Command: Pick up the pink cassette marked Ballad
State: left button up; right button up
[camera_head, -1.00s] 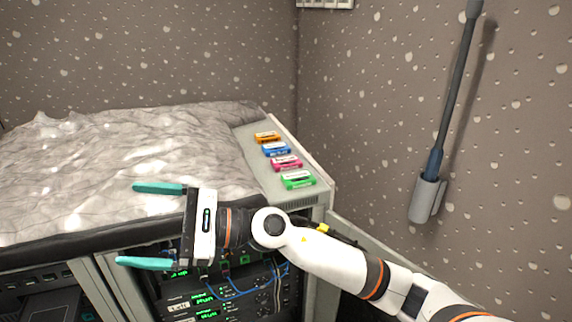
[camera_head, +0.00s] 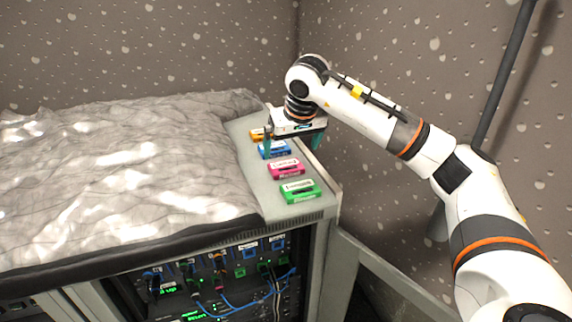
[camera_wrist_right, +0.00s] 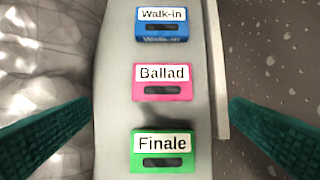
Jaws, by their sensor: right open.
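The pink cassette (camera_head: 286,169) lies flat on the grey side ledge, between a blue and a green cassette. In the right wrist view the pink cassette (camera_wrist_right: 162,83) shows its white label reading Ballad. My right gripper (camera_head: 292,147) is open and empty, pointing down over the ledge near the blue cassette. In the right wrist view its teal fingers (camera_wrist_right: 160,130) stand wide apart, left and right of the cassette row, with the cassettes below them. My left gripper is not in view.
The blue Walk-in cassette (camera_wrist_right: 161,25) and green Finale cassette (camera_wrist_right: 163,152) lie on either side of the pink one, with small gaps. An orange cassette (camera_head: 257,134) is farthest back. A crumpled grey cover (camera_head: 120,180) borders the ledge (camera_head: 262,190) on the left; a speckled wall (camera_head: 400,60) is right.

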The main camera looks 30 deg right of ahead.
aim_at(287, 166)
jog(key=x, duration=0.2)
jog(key=shift+w+f, duration=0.2)
jog(key=shift+f, duration=0.15)
jog(key=shift+w+d+f, duration=0.2)
jog(key=shift+f, duration=0.1)
jog(key=p+x, duration=0.1)
jog(key=x, duration=0.1)
jog(key=shift+w+d+f+p, duration=0.1)
jog(key=shift+w+f+p, duration=0.15)
jog(key=shift+p, duration=0.15)
jog(key=shift+x, duration=1.05)
jog(key=shift+w+f, duration=0.1)
jog(key=shift+f, duration=0.1)
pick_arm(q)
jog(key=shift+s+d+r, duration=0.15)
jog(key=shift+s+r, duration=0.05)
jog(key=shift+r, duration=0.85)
pick_arm(e)
jog(key=shift+r, duration=0.1)
jog(key=c, duration=1)
